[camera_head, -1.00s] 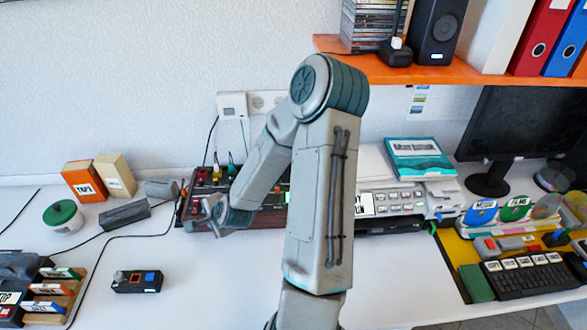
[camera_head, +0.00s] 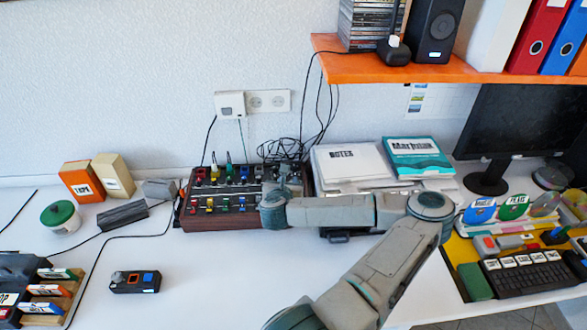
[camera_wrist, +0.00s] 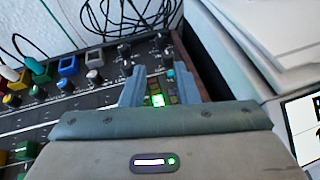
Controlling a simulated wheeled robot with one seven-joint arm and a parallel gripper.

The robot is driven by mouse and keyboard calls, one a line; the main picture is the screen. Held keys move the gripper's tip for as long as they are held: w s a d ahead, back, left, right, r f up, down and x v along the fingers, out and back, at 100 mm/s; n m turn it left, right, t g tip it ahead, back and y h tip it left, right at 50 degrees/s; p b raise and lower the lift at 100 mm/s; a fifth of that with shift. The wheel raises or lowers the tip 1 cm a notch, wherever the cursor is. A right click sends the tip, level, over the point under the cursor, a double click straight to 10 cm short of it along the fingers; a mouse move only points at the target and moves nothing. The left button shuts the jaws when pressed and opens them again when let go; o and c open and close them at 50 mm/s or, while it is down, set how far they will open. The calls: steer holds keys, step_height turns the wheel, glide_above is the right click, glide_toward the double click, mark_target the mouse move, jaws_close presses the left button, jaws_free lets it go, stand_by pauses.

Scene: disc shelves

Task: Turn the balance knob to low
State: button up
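The mixer (camera_head: 225,222) is a dark box with a wooden front edge and rows of coloured knobs, near the wall left of centre. It fills the left of the wrist view (camera_wrist: 75,100). Labels are too small to tell which knob is the balance knob. My gripper (camera_head: 286,176) is over the mixer's right end. In the wrist view my gripper (camera_wrist: 160,80) has its two fingers apart, with a lit green indicator (camera_wrist: 158,100) showing between them. Small grey knobs (camera_wrist: 124,50) show just beyond the fingers. Nothing is visibly held; whether the fingertips touch the panel I cannot tell.
Black cables (camera_head: 290,148) lie behind the mixer. A stack of papers (camera_head: 348,163) and a teal box (camera_head: 418,158) stand right of it, close to my arm. An orange shelf (camera_head: 440,72) overhangs at upper right. The white desk (camera_head: 215,285) is clear in front of the mixer.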

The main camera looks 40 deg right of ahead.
mark_target(294, 166)
steer(key=p+x, duration=0.1)
steer(key=x, duration=1.2)
steer(key=shift+w+d+f+p, duration=0.1)
steer(key=shift+w+d+p, duration=0.15)
steer(key=shift+p, duration=0.15)
jaws_close()
